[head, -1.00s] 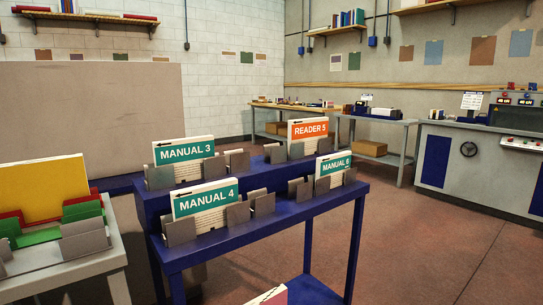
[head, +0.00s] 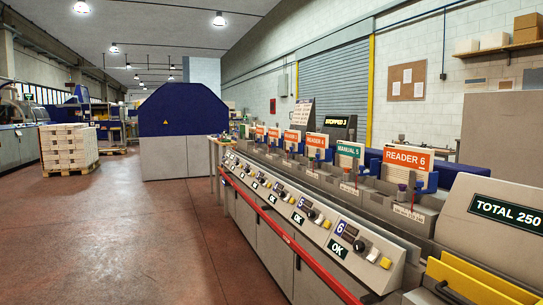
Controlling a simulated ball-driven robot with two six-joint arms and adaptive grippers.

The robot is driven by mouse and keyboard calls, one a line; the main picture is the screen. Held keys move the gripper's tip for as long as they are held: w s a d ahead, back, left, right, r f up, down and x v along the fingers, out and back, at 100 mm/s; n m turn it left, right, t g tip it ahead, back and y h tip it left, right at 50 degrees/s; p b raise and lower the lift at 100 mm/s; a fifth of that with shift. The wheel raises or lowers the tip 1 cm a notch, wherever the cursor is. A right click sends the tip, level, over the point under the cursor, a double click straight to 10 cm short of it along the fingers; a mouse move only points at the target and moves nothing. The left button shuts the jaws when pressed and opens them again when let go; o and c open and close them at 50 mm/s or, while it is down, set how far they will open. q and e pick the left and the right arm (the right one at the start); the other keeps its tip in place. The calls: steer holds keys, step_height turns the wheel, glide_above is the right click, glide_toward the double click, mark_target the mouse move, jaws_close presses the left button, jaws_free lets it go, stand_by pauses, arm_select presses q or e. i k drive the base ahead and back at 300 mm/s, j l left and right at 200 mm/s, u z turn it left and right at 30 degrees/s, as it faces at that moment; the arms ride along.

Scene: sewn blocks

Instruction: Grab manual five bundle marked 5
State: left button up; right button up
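A bundle with a teal label reading MANUAL 5 (head: 349,150) stands upright in a pocket of the long grey machine (head: 395,212), right of centre in the head view. Its lower part is hidden by the pocket and blue holders. An orange-labelled READER 6 bundle (head: 407,158) stands in the nearer pocket to its right. An orange-labelled READER 4 bundle (head: 317,141) stands in the pocket to its left. Neither of my grippers is in view.
Several more orange-labelled bundles stand farther along the row. A red rail (head: 287,239) runs along the machine's front. A TOTAL 250 display (head: 506,214) and a yellow part (head: 470,280) are at the near right. The red-brown floor (head: 130,230) at left is open, with a loaded pallet (head: 68,147) beyond.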

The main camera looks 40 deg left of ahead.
mark_target(347, 150)
steer(key=u, duration=0.7)
steer(key=i+j+z, duration=0.15)
steer(key=i+j, duration=0.3)
